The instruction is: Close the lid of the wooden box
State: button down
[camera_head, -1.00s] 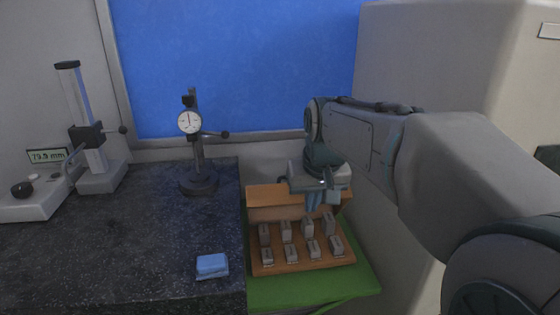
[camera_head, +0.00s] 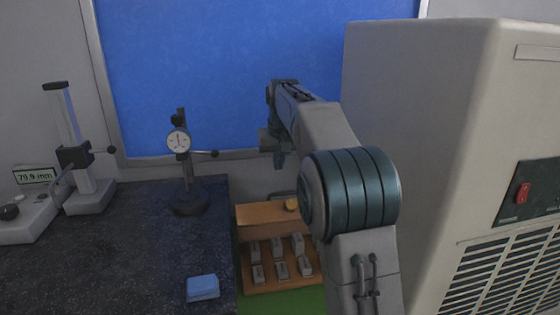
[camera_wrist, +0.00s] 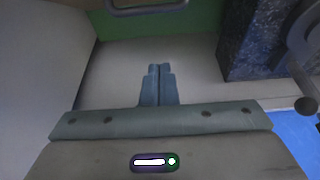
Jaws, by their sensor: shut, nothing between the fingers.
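The wooden box stands open in the head view, its orange-brown base (camera_head: 250,288) holding several grey metal blocks (camera_head: 281,268) in rows. Its lid (camera_head: 262,215) is raised along the back edge. My arm hides the box's right side in the head view.
The box rests on a green surface (camera_head: 312,300), with a dark granite slab (camera_head: 110,260) to its left. A dial gauge stand (camera_head: 187,170), blue block (camera_head: 203,287) and height gauge (camera_head: 75,155) stand on the slab. A large beige machine (camera_head: 440,120) is at the right.

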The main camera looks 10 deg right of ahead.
jog(key=shift+s+f+p, duration=0.15)
jog(key=shift+s+f, duration=0.15)
jog(key=shift+f, duration=0.75)
jog(key=shift+s+f+p, duration=0.2)
jog(key=shift+s+f, duration=0.15)
jog(key=shift+f, duration=0.65)
jog(key=shift+s+f+p, duration=0.15)
jog(key=shift+s+f, duration=0.15)
jog(key=shift+f, duration=0.75)
jog(key=shift+s+a+f+b, duration=0.1)
jog(key=shift+b, duration=0.3)
